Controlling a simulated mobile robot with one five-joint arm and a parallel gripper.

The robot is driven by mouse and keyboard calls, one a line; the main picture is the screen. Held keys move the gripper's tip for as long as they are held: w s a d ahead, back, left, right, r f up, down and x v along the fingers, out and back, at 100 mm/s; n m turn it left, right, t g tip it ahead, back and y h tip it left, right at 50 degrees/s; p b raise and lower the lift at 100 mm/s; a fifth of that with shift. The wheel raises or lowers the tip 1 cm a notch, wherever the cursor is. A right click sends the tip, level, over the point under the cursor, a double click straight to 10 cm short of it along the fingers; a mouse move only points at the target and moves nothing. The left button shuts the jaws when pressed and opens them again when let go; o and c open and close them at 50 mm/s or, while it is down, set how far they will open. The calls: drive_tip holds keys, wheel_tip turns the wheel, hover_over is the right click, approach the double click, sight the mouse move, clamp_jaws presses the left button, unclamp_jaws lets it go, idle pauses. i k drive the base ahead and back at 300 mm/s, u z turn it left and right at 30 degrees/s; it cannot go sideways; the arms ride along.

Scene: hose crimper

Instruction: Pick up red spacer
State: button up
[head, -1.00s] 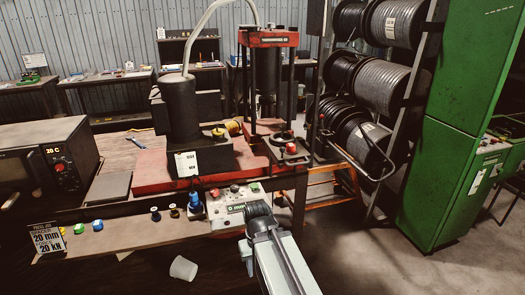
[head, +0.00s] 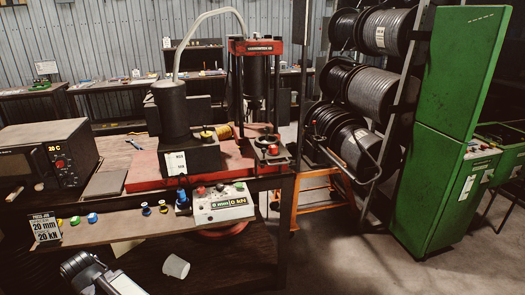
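A small red piece (head: 272,150) shows on the dark plate at the front of the red press (head: 255,46); I cannot tell whether it is the red spacer or a part of the press. No other loose red spacer is clear. Several small green, yellow, blue and dark pieces stand on the front ledge (head: 118,229). My gripper (head: 74,263) is at the bottom left, in front of and below the ledge, apart from the small pieces. Its fingers are too dark and small to tell if they are open.
A control box (head: 222,203) with buttons stands at the ledge's right end. A microwave-like oven (head: 45,157) is at left, a green cabinet (head: 458,120) at right. Floor is free at right.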

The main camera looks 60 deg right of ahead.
sight(272, 149)
drive_tip(key=u, duration=0.15)
drive_tip(key=i, duration=0.8)
drive_tip(key=z, duration=1.45)
